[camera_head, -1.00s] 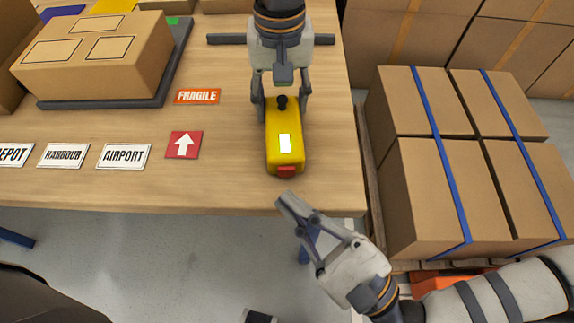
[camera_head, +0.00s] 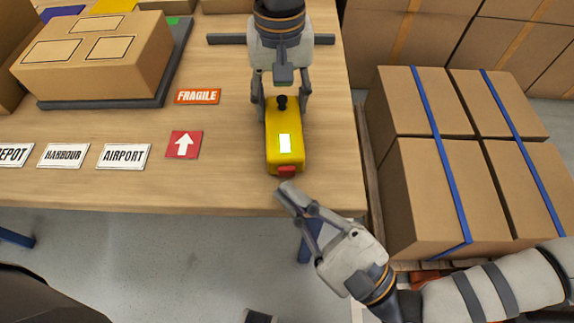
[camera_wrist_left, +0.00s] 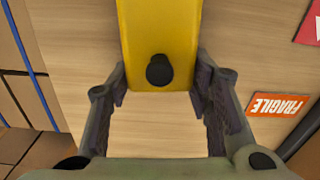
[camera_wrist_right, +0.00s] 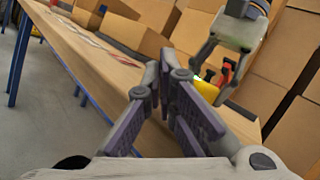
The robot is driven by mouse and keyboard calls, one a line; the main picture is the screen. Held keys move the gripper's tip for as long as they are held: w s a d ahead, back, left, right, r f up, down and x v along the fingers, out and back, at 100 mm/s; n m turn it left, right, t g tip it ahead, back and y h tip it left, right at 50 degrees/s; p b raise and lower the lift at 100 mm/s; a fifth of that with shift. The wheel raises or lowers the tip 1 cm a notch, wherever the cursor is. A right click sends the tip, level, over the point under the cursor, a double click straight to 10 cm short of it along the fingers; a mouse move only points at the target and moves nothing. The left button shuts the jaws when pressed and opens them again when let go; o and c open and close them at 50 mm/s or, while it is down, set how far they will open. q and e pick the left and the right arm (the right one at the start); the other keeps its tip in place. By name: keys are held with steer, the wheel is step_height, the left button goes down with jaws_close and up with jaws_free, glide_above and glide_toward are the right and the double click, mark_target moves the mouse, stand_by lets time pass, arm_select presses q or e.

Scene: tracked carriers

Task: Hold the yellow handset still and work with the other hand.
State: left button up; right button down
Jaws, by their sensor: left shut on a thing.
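The yellow handset (camera_head: 270,141) lies on the wooden table near its front edge, with a black knob at its far end, a pale lit screen and a red button (camera_head: 287,171) at its near end. My left gripper (camera_head: 281,108) is shut on its far end, one finger on each side; the left wrist view shows the handset (camera_wrist_left: 158,28) and knob between the fingers (camera_wrist_left: 160,85). My right gripper (camera_head: 285,190) is shut and empty, its tips just short of the red button. The right wrist view shows its closed fingers (camera_wrist_right: 155,75) and the handset (camera_wrist_right: 207,91) beyond, partly hidden.
Signs lie left of the handset: a red arrow (camera_head: 183,145), FRAGILE (camera_head: 197,97) and white AIRPORT (camera_head: 124,156) and HARBOUR labels. A carton (camera_head: 100,60) sits on a dark tray at the back left. Strapped cartons (camera_head: 440,190) stand right of the table.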

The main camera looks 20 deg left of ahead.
steer(key=shift+w, duration=0.15)
stand_by(0.4)
steer(key=shift+w+a, duration=0.15)
steer(key=shift+w, duration=0.15)
steer(key=shift+w+a, duration=0.1)
steer(key=shift+w, duration=0.2)
stand_by(0.5)
steer(key=shift+s, duration=0.1)
steer(key=shift+s+d+f, duration=0.1)
steer(key=shift+s+d, duration=0.1)
steer(key=shift+s, duration=0.35)
steer(key=s+d, duration=0.2)
steer(key=s, duration=0.3)
steer(key=shift+s, duration=0.3)
